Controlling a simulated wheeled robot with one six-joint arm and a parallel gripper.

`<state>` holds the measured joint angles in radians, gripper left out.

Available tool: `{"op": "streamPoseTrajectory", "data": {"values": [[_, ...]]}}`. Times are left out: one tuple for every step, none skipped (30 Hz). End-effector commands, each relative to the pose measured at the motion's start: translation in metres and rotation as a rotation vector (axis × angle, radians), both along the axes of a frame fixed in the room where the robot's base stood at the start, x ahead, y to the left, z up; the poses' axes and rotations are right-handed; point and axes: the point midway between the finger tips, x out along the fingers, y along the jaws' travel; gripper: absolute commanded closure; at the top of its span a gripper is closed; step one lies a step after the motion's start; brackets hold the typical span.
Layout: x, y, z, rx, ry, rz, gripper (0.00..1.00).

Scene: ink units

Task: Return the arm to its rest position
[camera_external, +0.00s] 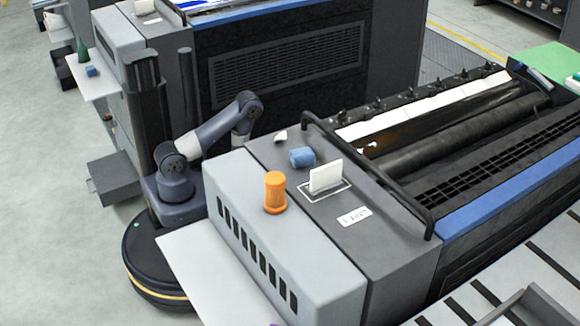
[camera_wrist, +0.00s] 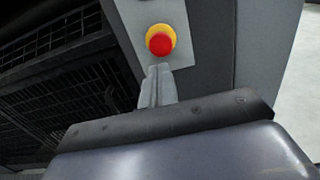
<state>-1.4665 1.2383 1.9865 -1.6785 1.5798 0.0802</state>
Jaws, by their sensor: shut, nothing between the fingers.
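My arm (camera_external: 205,135) stands on its mobile base beside the grey ink unit. It is bent, with its elbow raised and its forearm running down behind the unit's housing. My gripper is hidden in the external view. In the wrist view my gripper (camera_wrist: 158,72) has its fingers together, with nothing seen between them. Its tips are just below a red push button (camera_wrist: 160,42) on a yellow collar in the picture. I cannot tell whether they touch the panel.
The button sits on a grey panel (camera_wrist: 188,25); a dark grille (camera_wrist: 60,60) lies left. On the unit (camera_external: 285,255) stand an orange container (camera_external: 275,190), a blue block (camera_external: 302,157) and a white card (camera_external: 325,176). Another machine (camera_external: 290,65) rises behind my arm. Floor (camera_external: 60,220) is clear at left.

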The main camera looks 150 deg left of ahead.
Motion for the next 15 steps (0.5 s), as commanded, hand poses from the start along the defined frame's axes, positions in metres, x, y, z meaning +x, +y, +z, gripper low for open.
{"op": "streamPoseTrajectory", "data": {"values": [[-0.007, 0.001, 0.001, -0.001, 0.0, 0.005, 1.0], [-0.011, 0.001, 0.001, -0.001, 0.0, 0.005, 1.0], [-0.016, 0.001, 0.001, -0.001, 0.0, 0.005, 1.0], [-0.02, 0.001, 0.001, -0.001, 0.0, 0.004, 1.0], [-0.023, 0.001, 0.0, -0.001, 0.0, 0.005, 1.0], [-0.028, 0.0, 0.0, -0.001, 0.0, 0.004, 1.0], [-0.032, 0.0, 0.0, -0.001, 0.001, 0.004, 1.0], [-0.035, 0.001, 0.0, 0.0, 0.001, 0.005, 1.0], [-0.04, 0.0, 0.0, 0.0, 0.001, 0.004, 1.0], [-0.043, 0.001, 0.0, 0.0, 0.0, 0.005, 1.0], [-0.046, 0.0, 0.0, 0.0, 0.0, 0.003, 1.0], [-0.051, 0.001, 0.0, 0.0, 0.0, 0.004, 1.0], [-0.054, 0.0, 0.0, 0.0, 0.0, 0.004, 1.0], [-0.057, 0.0, 0.0, 0.0, 0.0, 0.004, 1.0], [-0.056, -0.001, 0.0, 0.0, 0.0, -0.001, 1.0]]}}
